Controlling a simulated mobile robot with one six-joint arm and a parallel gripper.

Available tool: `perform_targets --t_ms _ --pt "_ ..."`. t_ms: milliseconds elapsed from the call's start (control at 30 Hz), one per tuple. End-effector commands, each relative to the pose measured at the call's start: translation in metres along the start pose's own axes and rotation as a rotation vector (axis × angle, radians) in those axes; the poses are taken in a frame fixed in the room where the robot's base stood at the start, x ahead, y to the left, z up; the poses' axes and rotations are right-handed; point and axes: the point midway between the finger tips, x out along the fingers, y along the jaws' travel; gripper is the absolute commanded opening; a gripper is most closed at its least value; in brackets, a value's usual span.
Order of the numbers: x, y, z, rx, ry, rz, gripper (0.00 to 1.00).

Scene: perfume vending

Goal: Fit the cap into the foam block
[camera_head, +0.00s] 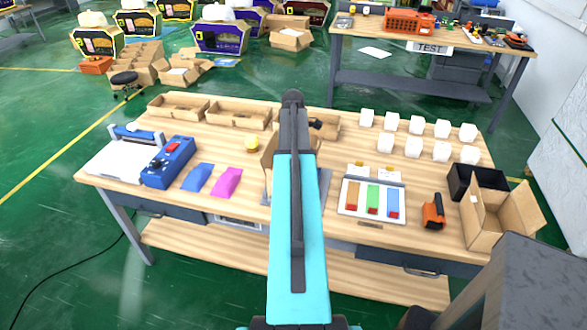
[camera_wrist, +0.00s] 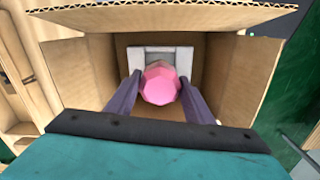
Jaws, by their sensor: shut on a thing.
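In the wrist view, the pink faceted cap (camera_wrist: 161,88) is between the two dark fingers of my gripper (camera_wrist: 160,82), which is shut on it. The pale grey foam block (camera_wrist: 138,60) is inside an open cardboard box (camera_wrist: 75,75). The cap overlaps the middle of the block in this view and hides part of it. I cannot tell whether the cap touches the block or sits in it. In the head view, my arm hides the gripper, cap and block.
The box's raised flaps surround my gripper closely.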

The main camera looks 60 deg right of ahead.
Motion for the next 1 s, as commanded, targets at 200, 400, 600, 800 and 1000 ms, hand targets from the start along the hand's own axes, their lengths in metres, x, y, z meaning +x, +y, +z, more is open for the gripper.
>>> perform_targets --t_ms 200,400,600,800,1000 --pt "0.002 0.0 0.0 0.0 0.0 -0.001 0.2" --pt "0.015 -0.001 0.0 0.0 -0.001 -0.002 0.2" --pt "0.033 0.0 0.0 0.0 -0.001 -0.001 0.2" --pt "0.038 0.0 0.0 0.0 0.0 0.0 0.2" --pt "0.038 0.0 0.0 0.0 0.0 0.0 0.2"
